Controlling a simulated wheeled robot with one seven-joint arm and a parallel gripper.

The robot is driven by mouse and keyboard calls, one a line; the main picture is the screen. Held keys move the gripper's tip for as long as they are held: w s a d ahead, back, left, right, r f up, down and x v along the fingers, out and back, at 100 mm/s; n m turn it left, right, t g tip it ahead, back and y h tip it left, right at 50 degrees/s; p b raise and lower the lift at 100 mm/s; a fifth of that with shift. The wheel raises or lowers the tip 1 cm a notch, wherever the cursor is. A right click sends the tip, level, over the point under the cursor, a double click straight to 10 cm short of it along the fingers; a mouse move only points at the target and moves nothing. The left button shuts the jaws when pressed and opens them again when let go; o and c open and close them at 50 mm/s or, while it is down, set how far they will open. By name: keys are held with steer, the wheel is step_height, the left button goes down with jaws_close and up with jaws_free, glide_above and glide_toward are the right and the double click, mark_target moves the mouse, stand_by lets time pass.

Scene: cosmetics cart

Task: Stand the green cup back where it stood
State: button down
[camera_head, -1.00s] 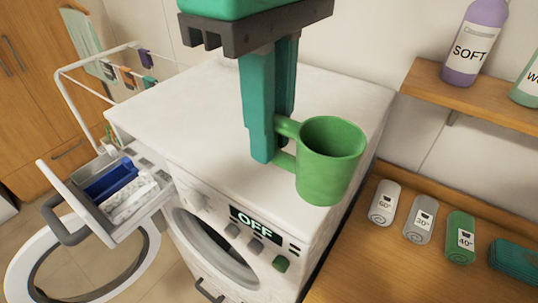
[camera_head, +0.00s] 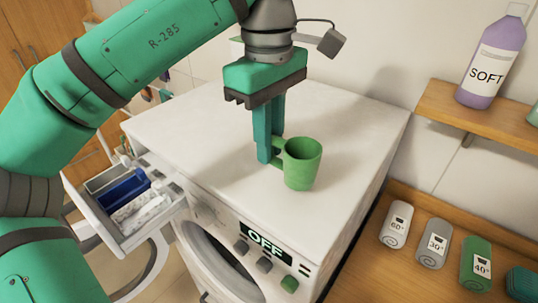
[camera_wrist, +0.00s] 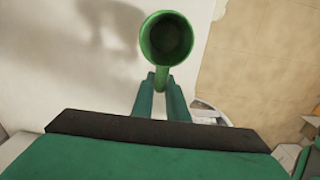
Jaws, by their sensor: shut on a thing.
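The green cup (camera_head: 303,172) is upright over the white top of the washing machine (camera_head: 185,125), toward its front right. My gripper (camera_head: 270,158) points down at the cup's left side, its fingers closed on the cup's handle. I cannot tell whether the cup's base touches the machine top. In the wrist view the cup (camera_wrist: 166,60) shows its open, empty-looking mouth just beyond the fingertips (camera_wrist: 160,82), with the handle between them.
The detergent drawer (camera_head: 130,205) is pulled out at the front left, and the round door hangs open below. A wooden shelf (camera_head: 450,110) holds a purple SOFT bottle (camera_head: 490,65). Rolled towels lie on the wooden counter at lower right. The machine top around the cup is clear.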

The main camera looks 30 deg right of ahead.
steer(key=shift+w+d+f, duration=0.1)
steer(key=shift+w+f, duration=0.05)
steer(key=shift+f, duration=1.6)
steer(key=c, duration=1.7)
jaws_free()
steer(key=shift+f, duration=0.1)
steer(key=shift+c, duration=0.2)
step_height(320, 180, up, 12)
steer(key=shift+r, duration=0.1)
